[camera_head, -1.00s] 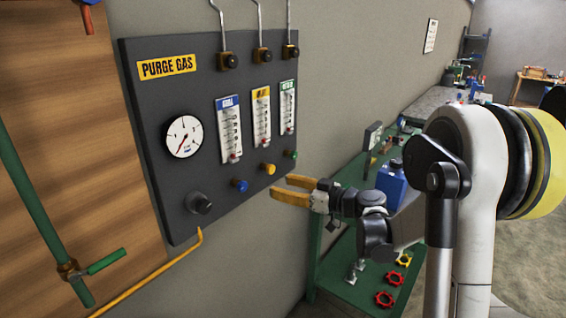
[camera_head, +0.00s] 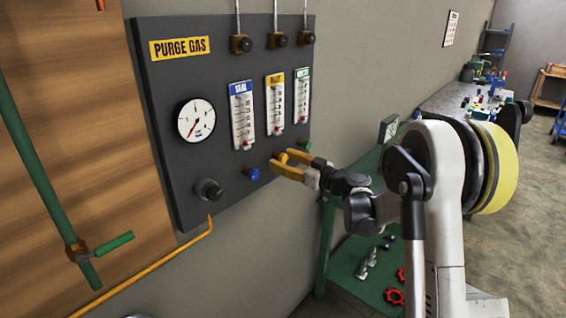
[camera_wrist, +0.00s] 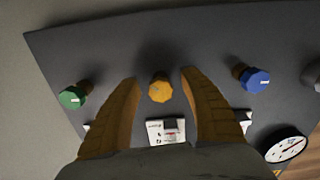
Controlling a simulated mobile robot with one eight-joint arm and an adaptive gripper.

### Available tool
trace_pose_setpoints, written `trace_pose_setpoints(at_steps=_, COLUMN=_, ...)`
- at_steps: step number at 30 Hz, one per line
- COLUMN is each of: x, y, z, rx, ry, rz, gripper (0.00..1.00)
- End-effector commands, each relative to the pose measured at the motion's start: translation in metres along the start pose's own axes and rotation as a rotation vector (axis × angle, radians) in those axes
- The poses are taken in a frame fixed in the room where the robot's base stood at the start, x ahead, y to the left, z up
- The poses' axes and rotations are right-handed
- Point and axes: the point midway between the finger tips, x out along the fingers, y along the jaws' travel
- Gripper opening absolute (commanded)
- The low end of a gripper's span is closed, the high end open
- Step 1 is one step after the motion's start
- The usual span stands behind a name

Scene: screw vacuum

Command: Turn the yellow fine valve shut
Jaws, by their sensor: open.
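The yellow fine valve knob (camera_wrist: 160,88) is on the lower part of the dark purge gas panel (camera_head: 163,92). In the wrist view it sits between the two yellow fingers of my gripper (camera_wrist: 158,85), with a gap on each side. In the head view the knob (camera_head: 282,158) shows at the fingertips of my gripper (camera_head: 281,164), which is open. The yellow-labelled flow tube (camera_head: 275,105) is above the knob. Any mark on the yellow knob is too small to read.
The blue knob (camera_wrist: 256,80) and the green knob (camera_wrist: 72,97) flank the yellow one, outside my fingers. A round gauge (camera_head: 196,120) and a black knob (camera_head: 208,189) are on the panel's left. A green bench (camera_head: 345,262) stands below to the right.

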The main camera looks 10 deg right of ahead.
Motion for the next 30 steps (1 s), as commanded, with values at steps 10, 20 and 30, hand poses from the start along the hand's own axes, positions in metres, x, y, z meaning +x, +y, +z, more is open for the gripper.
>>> trace_pose_setpoints(at_steps=10, x=0.001, y=0.0, z=-0.0003, rx=0.0, ry=0.0, rz=0.0, gripper=0.25)
trace_pose_setpoints(at_steps=20, x=0.001, y=0.0, z=-0.0003, rx=0.002, ry=0.0, rz=0.0, gripper=0.0)
trace_pose_setpoints(at_steps=30, x=0.0011, y=-0.0005, z=-0.0003, rx=0.106, ry=0.0, rz=0.0, gripper=0.0)
